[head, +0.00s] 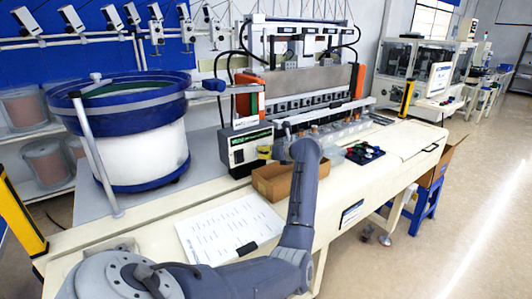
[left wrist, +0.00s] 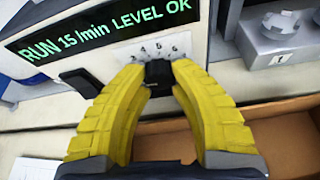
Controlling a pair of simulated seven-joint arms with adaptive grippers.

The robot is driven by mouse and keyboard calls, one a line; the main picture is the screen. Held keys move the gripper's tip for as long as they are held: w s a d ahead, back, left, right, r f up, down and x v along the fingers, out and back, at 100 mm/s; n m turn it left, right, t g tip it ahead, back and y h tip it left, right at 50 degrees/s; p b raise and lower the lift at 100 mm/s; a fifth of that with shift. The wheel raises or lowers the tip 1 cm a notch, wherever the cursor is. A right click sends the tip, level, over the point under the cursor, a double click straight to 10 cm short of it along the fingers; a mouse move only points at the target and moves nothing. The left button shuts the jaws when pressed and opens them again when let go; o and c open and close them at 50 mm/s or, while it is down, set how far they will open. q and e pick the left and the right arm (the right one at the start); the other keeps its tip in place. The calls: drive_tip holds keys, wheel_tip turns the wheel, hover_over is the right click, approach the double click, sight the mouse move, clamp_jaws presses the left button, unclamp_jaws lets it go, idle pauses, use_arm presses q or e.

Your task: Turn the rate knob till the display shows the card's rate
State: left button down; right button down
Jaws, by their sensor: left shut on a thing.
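The control box (head: 238,152) stands on the bench beside the bowl feeder. In the left wrist view its display (left wrist: 110,30) reads "RUN 15 /min LEVEL OK" in green. The black rate knob (left wrist: 158,72) is below the display, with the scale figures 4, 5 and 6 legible above it. My left gripper (left wrist: 158,82) is shut on the knob, one yellow finger on each side. In the head view the left gripper (head: 264,153) is at the box's right side. A white printed sheet (head: 218,228) lies on the bench; its text is too small to read. My right gripper is not in view.
An open cardboard box (head: 270,188) sits just under the left gripper. The blue-rimmed bowl feeder (head: 135,105) stands left of the control box. A black lever (left wrist: 82,80) sticks out left of the knob. A dark tray (head: 364,153) lies to the right.

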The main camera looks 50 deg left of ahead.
use_arm(q)
drive_tip(key=m+g, duration=0.2)
drive_tip(key=shift+f+m, duration=0.1)
drive_tip(key=shift+m, duration=0.2)
drive_tip(key=c, duration=1)
unclamp_jaws()
drive_tip(key=v, duration=1.2)
drive_tip(key=shift+d+f, duration=0.1)
drive_tip(key=shift+f, duration=0.1)
drive_tip(key=shift+s+f, duration=0.1)
